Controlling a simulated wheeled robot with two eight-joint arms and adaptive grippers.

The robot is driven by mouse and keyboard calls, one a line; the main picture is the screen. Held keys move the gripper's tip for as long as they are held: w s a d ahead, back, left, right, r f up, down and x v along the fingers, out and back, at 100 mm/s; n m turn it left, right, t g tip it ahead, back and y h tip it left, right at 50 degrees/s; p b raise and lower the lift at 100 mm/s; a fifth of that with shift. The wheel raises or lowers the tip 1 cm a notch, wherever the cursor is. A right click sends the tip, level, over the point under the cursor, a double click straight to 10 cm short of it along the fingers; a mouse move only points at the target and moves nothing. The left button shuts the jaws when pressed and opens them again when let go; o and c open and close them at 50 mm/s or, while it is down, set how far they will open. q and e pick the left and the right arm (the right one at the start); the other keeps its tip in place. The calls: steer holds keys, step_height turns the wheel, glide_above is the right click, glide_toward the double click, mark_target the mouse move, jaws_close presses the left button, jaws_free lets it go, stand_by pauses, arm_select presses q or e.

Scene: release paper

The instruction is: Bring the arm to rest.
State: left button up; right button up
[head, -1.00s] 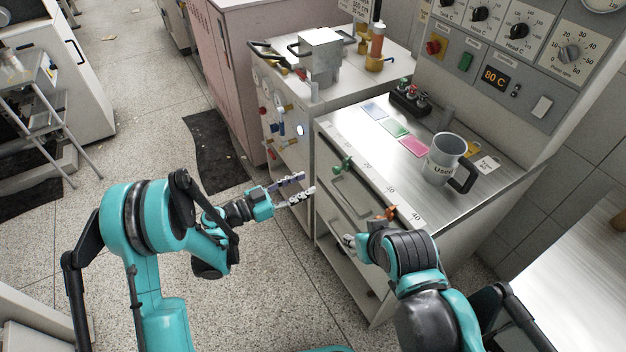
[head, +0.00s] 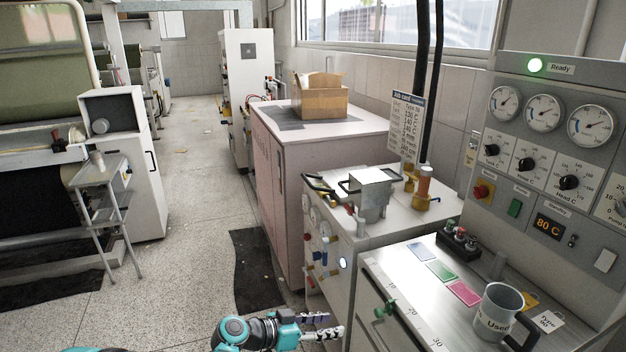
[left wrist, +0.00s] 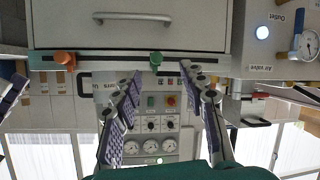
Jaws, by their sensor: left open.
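My left gripper (head: 330,325) shows at the bottom of the head view, its two fingers apart and pointing right toward the bench. In the left wrist view, which is upside down, the same gripper (left wrist: 165,82) has its fingers spread with nothing between them. Behind them are the bench front and the control panel. My right arm is outside the head view. Part of what looks like a finger of my right gripper (left wrist: 14,95) shows at the left edge of the left wrist view; its jaw state cannot be made out.
The bench top (head: 400,285) carries a grey mug (head: 493,308) and coloured cards. A green knob (head: 385,309) sticks out at its front edge; an orange knob (left wrist: 64,58) shows in the wrist view. A pink cabinet (head: 277,190) stands behind. Open floor (head: 185,285) lies left.

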arm_select(q)
steer(key=s+a+r+n+t+y, duration=0.1)
steer(key=s+a+r+n+y, duration=0.1)
steer(key=s+a+n+y, duration=0.8)
steer(key=s+a+y, duration=0.2)
steer(key=s+a, duration=0.7)
steer(key=a, duration=0.2)
steer(key=shift+s+a, duration=0.2)
steer(key=shift+s, duration=0.15)
